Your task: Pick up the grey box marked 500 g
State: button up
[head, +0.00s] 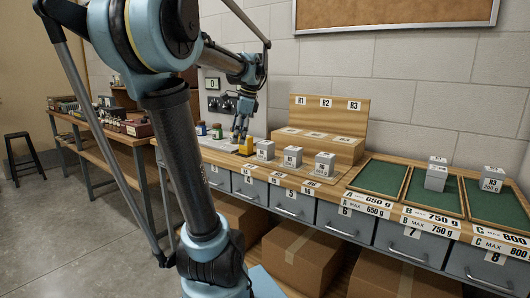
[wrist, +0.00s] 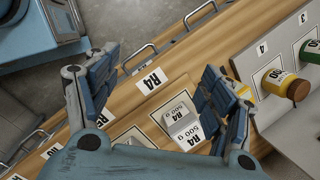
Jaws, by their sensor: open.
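The grey box marked R4 500 g (wrist: 182,124) stands on the wooden bench in the wrist view, on a pale marked square. In the head view it appears to be the leftmost grey box (head: 265,150) of the row, its marking too small to read. My gripper (wrist: 160,68) is open and empty, its two blue fingers spread wide. In the wrist view the box shows between the fingers, closer to the right one. In the head view my gripper (head: 238,134) is above the bench, left of the box and apart from it.
Two more grey boxes (head: 292,157) (head: 325,164) stand in the row. A stepped wooden rack (head: 330,118) is behind; green trays (head: 380,178) lie to the right.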

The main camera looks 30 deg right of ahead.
aim_at(265, 149)
jog(key=s+d+r+m+t, duration=0.1)
jog(key=d+r+m, duration=0.25)
jog(key=d, duration=0.55)
jog(key=d+r+m, duration=0.2)
jog(key=d+m, duration=0.3)
jog(key=d, duration=0.4)
jog(key=shift+m, duration=0.25)
jog(key=x, duration=1.7)
jog(key=shift+w+a+f, duration=0.1)
jog(key=shift+w+a, duration=0.05)
jog(key=shift+w, duration=0.05)
jog(key=c, duration=1.4)
